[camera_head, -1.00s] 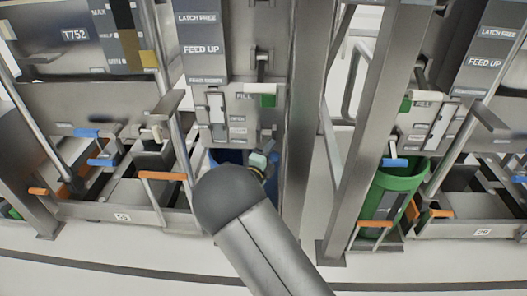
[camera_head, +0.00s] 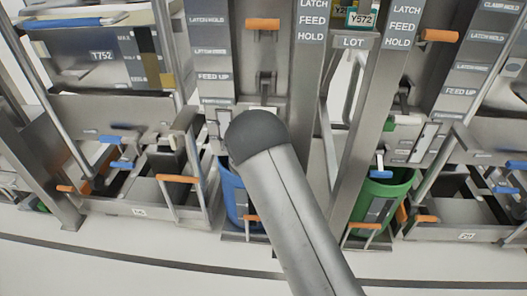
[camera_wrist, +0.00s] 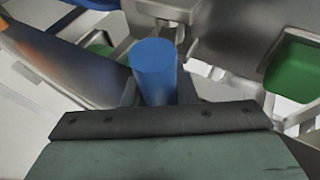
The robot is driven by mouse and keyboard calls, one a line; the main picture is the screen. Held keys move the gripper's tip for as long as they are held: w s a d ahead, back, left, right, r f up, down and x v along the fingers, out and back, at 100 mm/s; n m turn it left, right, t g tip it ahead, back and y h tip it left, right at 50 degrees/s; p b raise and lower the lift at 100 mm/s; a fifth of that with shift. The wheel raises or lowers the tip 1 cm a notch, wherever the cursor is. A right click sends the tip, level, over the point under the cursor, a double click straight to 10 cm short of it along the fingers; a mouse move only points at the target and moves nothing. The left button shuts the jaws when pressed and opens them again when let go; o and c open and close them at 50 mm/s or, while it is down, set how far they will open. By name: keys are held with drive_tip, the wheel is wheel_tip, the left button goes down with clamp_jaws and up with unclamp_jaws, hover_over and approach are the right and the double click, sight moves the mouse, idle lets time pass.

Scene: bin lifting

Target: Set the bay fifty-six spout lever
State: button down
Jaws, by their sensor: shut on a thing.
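A blue round handle (camera_wrist: 155,72) stands upright at the middle of the wrist view, right against the dark padded edge of my gripper (camera_wrist: 160,118). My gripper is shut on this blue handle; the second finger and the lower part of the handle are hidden. In the head view my grey arm covers the gripper and the held handle. I cannot read a bay number fifty-six on any plate. A blue bin (camera_head: 232,195) stands behind my arm in the middle bay.
A green bin (camera_head: 383,200) stands in the bay to the right, with a blue-tipped lever (camera_head: 380,174) above it. Orange handles (camera_head: 180,179) and steel posts (camera_head: 365,120) flank the bays. The pale floor (camera_head: 180,275) in front is clear.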

drive_tip(key=shift+w+a+r, duration=0.2)
drive_tip(key=shift+a+r, duration=0.05)
drive_tip(key=shift+r, duration=0.15)
drive_tip(key=c, duration=1.1)
unclamp_jaws()
drive_tip(key=shift+c, duration=0.2)
drive_tip(key=p+v, duration=0.1)
drive_tip(key=v, duration=1.6)
drive_tip(key=shift+s+p, duration=0.2)
drive_tip(key=shift+p, duration=0.15)
